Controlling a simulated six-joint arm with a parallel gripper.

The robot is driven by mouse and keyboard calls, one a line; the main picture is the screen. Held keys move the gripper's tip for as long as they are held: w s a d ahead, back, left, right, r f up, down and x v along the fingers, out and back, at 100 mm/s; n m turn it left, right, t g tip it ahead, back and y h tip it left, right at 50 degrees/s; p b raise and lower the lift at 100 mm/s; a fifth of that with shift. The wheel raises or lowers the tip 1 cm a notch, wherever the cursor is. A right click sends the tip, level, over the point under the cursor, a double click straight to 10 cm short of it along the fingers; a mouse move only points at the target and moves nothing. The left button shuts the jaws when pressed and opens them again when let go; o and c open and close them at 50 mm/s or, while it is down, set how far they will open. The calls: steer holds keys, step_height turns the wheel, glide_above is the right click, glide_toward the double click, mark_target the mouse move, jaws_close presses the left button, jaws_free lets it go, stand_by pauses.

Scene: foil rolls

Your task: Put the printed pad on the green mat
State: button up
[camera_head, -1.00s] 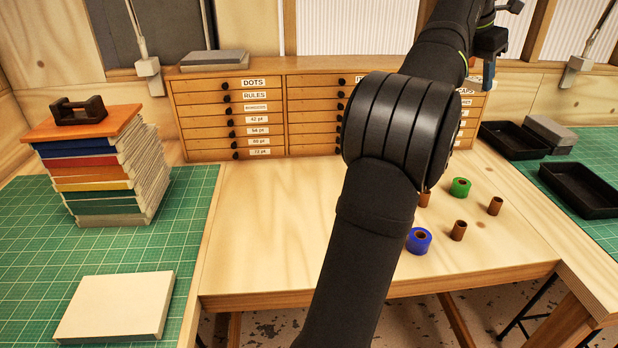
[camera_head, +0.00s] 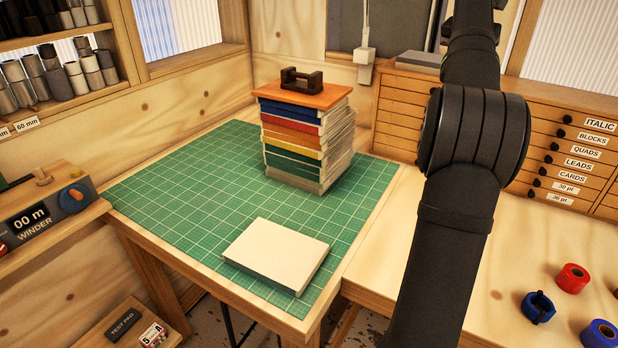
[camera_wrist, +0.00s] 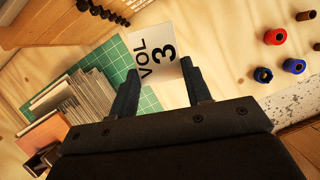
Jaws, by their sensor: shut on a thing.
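The printed pad (camera_wrist: 158,48) is a white sheet-like face marked "VOL 3" in the wrist view. My gripper (camera_wrist: 160,70) is shut on it, with one dark finger on each side. The pad is over the wooden bench and an edge of the green mat in that view; its height is hard to tell. The green mat (camera_head: 190,185) lies on the left bench in the head view, and part of it also shows in the wrist view (camera_wrist: 115,55). My gripper and the pad are not visible in the head view, where my arm is on the right.
On the mat stand a book stack (camera_head: 305,145) with a dark handled block on top and a plain cream block (camera_head: 277,252) near the front. The mat's left and middle areas are clear. A winder (camera_head: 45,212) stands left. Red (camera_head: 572,278) and blue (camera_head: 602,334) rolls lie right.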

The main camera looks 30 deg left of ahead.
steer(key=s+a+n+y, duration=0.1)
steer(key=s+a+n, duration=0.2)
steer(key=a, duration=1.2)
steer(key=n+g+y, duration=0.1)
steer(key=n+y, duration=0.2)
steer(key=n, duration=0.6)
glide_above(173, 212)
steer(key=d, duration=0.1)
steer(key=f, duration=3.3)
steer(key=shift+s, duration=0.4)
steer(key=shift+f, duration=2.05)
steer(key=shift+f, duration=0.1)
